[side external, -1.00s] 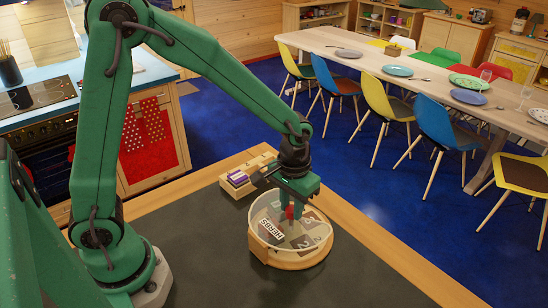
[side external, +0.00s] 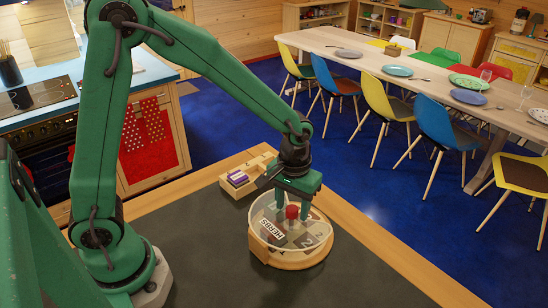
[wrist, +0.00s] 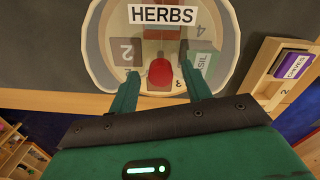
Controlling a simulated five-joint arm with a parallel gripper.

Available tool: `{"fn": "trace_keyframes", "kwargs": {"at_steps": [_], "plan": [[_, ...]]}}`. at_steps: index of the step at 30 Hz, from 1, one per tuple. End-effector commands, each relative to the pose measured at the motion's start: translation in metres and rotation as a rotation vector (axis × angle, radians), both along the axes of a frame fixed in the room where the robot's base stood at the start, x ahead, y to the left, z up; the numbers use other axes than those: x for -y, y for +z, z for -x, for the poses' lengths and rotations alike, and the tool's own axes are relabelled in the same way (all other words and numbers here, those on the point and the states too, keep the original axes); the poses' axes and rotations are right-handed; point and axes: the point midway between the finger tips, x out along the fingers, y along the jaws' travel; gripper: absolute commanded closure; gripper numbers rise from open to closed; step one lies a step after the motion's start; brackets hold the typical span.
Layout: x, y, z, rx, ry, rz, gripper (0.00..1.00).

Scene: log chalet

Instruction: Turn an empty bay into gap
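A round wooden carousel (side external: 291,258) with a clear cover marked HERBS (side external: 271,229) stands on the dark counter mat. Numbered bays show through the cover: bay 2 (wrist: 126,52) looks bare, and a green BASIL label (wrist: 203,62) lies near 3 and 4. The cover's gap cannot be made out clearly. My gripper (side external: 291,206) is open, pointing down, its fingers on either side of the knob and apart from it. My fingers hide parts of the bays.
A wooden tray (side external: 228,191) holding a purple CLOVES container (wrist: 293,65) stands just behind the carousel. The counter's wooden edge (side external: 375,250) runs close on the right. The dark mat (side external: 215,275) is clear to the left and front.

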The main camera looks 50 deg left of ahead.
Motion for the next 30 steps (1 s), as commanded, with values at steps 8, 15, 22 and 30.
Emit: {"fn": "trace_keyframes", "kwargs": {"at_steps": [8, 15, 22, 30], "plan": [[0.0, 0.0, 0.001, -0.003, 0.0, -0.001, 0.52], [0.0, 0.013, 0.0, 0.0, 0.0, 0.0, 0.52], [0.0, 0.041, 0.0, 0.001, 0.0, 0.0, 0.52], [0.0, 0.071, 0.0, 0.0, 0.0, 0.0, 0.52]]}}
